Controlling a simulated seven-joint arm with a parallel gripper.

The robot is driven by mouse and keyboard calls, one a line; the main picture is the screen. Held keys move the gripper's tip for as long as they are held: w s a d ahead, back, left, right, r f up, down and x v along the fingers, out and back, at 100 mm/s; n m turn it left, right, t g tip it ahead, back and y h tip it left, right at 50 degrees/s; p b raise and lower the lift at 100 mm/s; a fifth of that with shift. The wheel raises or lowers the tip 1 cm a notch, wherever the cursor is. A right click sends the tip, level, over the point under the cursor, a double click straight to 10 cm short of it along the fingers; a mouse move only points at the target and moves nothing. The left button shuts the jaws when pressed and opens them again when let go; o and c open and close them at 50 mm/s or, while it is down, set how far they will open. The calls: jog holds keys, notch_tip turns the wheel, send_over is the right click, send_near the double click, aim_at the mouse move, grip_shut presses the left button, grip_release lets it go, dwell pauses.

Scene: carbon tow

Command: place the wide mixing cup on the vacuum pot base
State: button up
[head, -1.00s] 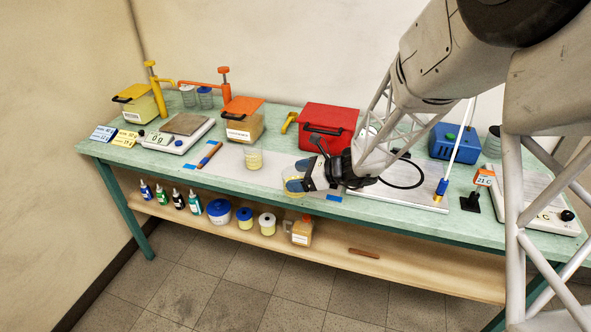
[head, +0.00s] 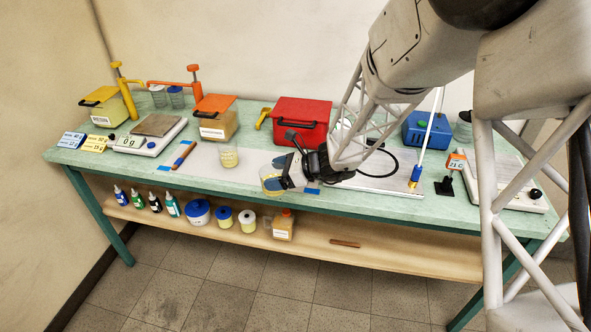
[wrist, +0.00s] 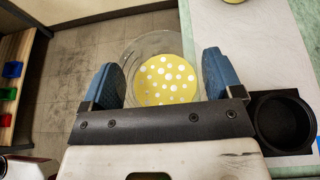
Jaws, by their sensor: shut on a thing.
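The wide mixing cup (head: 267,172) is clear, with yellow liquid dotted with white bubbles. My gripper (wrist: 163,80) is shut on it, with one blue finger on each side; my gripper also shows in the head view (head: 275,175). In the wrist view the cup (wrist: 166,80) hangs at the bench's front edge, mostly over floor. A grey plate (head: 385,182) with a black hose loop lies behind and right of my gripper. My arm hides part of that area, so I cannot tell clearly which part is the vacuum pot base.
A smaller yellow-filled cup (head: 229,157) stands on the pale mat (head: 205,170) left of my gripper. A red box (head: 300,120) is behind, and a blue unit (head: 427,132) is at the back right. The lower shelf (head: 355,256) holds bottles and tubs.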

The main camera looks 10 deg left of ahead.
jog(key=w+d+r, duration=0.1)
jog(key=w+d, duration=0.2)
jog(key=d, duration=1.2)
jog(key=w+d+r, duration=0.1)
jog(key=w+d, duration=0.3)
jog(key=d, duration=1.2)
jog(key=shift+w, duration=0.2)
jog(key=shift+w, duration=0.1)
jog(key=w, duration=0.5)
jog(key=w+a+f, duration=0.1)
jog(key=w, duration=0.9)
jog(key=shift+w+a+f, duration=0.3)
jog(key=shift+w+a, duration=0.05)
jog(key=shift+a, duration=0.05)
jog(key=shift+f, duration=0.1)
jog(key=shift+f, duration=1.65)
